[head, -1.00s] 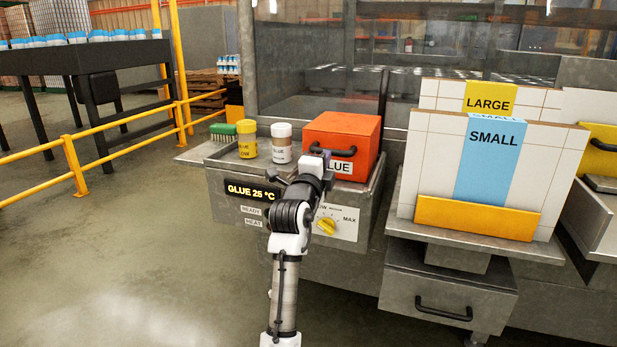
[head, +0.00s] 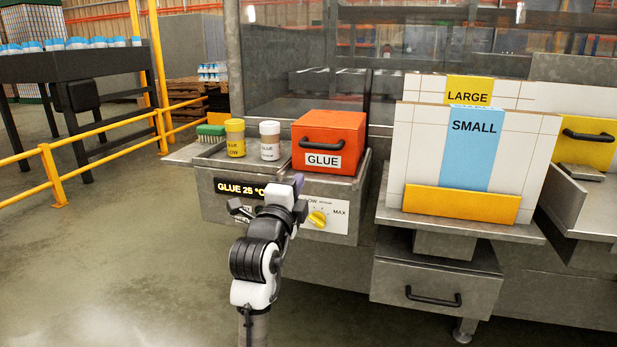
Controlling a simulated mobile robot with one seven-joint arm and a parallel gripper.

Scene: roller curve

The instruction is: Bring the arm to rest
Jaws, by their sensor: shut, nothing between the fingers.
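My arm rises from the bottom of the head view, a little left of the middle. My gripper (head: 298,184) is at its upper end, in front of the metal glue station (head: 210,205). It is small and partly hidden by my own wrist, and nothing shows in its grasp. The orange-red GLUE box (head: 328,135) stands behind and above it on the station's top. The yellow dial (head: 317,219) with LOW and MAX marks is just right of my wrist. My wrist hides part of the panel and its labels below the GLUE 25 °C display (head: 238,189).
A yellow jar (head: 235,138), a white jar (head: 270,140) and a green brush (head: 211,131) stand on the station. Right are the LARGE (head: 468,90) and SMALL (head: 475,140) boards above a drawer (head: 434,296). A yellow rail (head: 90,143) runs left; floor before it is clear.

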